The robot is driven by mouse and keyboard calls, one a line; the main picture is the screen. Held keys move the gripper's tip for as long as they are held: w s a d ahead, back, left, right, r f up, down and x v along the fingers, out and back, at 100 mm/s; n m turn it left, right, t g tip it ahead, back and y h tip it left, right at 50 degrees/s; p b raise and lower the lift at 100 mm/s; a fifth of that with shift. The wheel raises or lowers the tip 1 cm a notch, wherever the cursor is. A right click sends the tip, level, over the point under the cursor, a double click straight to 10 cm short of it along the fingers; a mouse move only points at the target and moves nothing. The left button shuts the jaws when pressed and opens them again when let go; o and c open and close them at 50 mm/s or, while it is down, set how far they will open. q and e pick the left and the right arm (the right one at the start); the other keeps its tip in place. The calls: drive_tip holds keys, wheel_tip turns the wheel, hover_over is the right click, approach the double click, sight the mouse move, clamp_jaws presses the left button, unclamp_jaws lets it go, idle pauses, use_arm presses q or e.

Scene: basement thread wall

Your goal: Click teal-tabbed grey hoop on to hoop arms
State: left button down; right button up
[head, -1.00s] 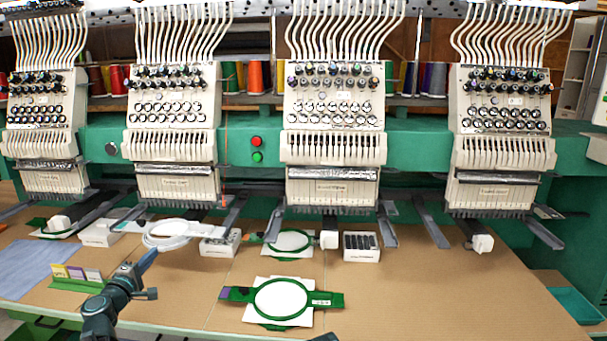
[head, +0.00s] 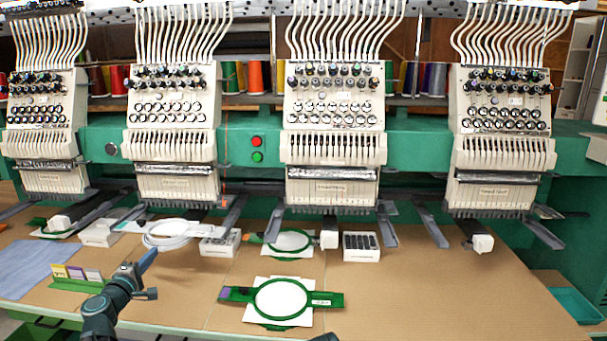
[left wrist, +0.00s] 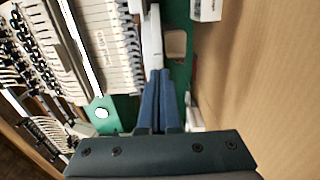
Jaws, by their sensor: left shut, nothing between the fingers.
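A pale grey-white hoop (head: 168,241) lies on the table at centre left, with a small teal piece (head: 122,226) at its left side. Several long grey hoop arms (head: 387,232) stick out forward beneath the machine heads. My left gripper (head: 151,254) is shut and empty, just in front of the pale hoop and apart from it as far as I can tell. Its closed blue fingers also show in the left wrist view (left wrist: 160,74). My right gripper cannot be made out.
A green hoop (head: 328,299) with a purple tab lies on white cloth at front centre. Another green-tabbed hoop (head: 288,242) lies behind it. A box with dark slots (head: 362,254) stands to its right. A green card holder (head: 75,285) stands at left.

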use_arm(q)
drive_tip(key=shift+w, duration=0.1)
drive_tip(key=shift+w+d, duration=0.2)
drive_tip(key=shift+w, duration=2.5)
drive_tip(key=shift+w+d, duration=0.2)
drive_tip(key=shift+w, duration=2.45)
drive_tip(key=s, duration=0.7)
drive_tip(key=shift+a, duration=0.25)
